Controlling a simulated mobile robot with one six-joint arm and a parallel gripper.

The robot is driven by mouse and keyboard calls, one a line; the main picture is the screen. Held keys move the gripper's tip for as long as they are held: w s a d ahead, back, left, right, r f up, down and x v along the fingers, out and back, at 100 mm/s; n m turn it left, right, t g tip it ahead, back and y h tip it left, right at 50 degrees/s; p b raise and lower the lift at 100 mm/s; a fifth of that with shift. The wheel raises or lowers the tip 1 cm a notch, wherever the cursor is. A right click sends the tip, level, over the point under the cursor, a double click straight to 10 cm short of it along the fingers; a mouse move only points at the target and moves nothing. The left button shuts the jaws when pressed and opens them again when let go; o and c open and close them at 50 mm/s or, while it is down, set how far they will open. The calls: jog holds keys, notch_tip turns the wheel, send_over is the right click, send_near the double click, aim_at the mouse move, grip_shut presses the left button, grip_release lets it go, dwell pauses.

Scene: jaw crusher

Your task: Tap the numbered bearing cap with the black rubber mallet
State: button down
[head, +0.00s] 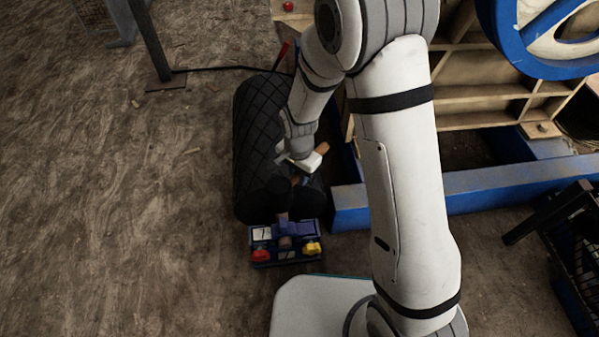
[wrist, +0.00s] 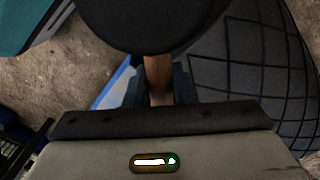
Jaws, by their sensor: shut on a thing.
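The black rubber mallet shows in the wrist view as a large dark round head (wrist: 155,22) on a wooden handle (wrist: 158,75). My gripper (wrist: 158,88) is shut on that handle, with the head beyond the fingertips. In the head view my gripper (head: 298,180) hangs above the blue tool caddy's far side, in front of a black quilted roll. The end of the wooden handle (head: 321,147) sticks out beside my wrist. The mallet's dark head is hard to tell from the roll behind it. I cannot make out a numbered bearing cap in either view.
The black quilted roll (head: 253,135) lies left of my arm. A blue caddy (head: 286,253) with red and yellow items and a white marked plate stands near my base. A blue machine frame (head: 480,192) lies to the right. The brown floor at left is mostly open.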

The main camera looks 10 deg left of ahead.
notch_tip(320, 180, down, 11)
jog(key=b, duration=0.5)
jog(key=shift+r+b, duration=0.2)
jog(key=shift+b, duration=0.2)
notch_tip(320, 180, up, 5)
jog(key=p, duration=0.4)
jog(key=shift+r, duration=0.2)
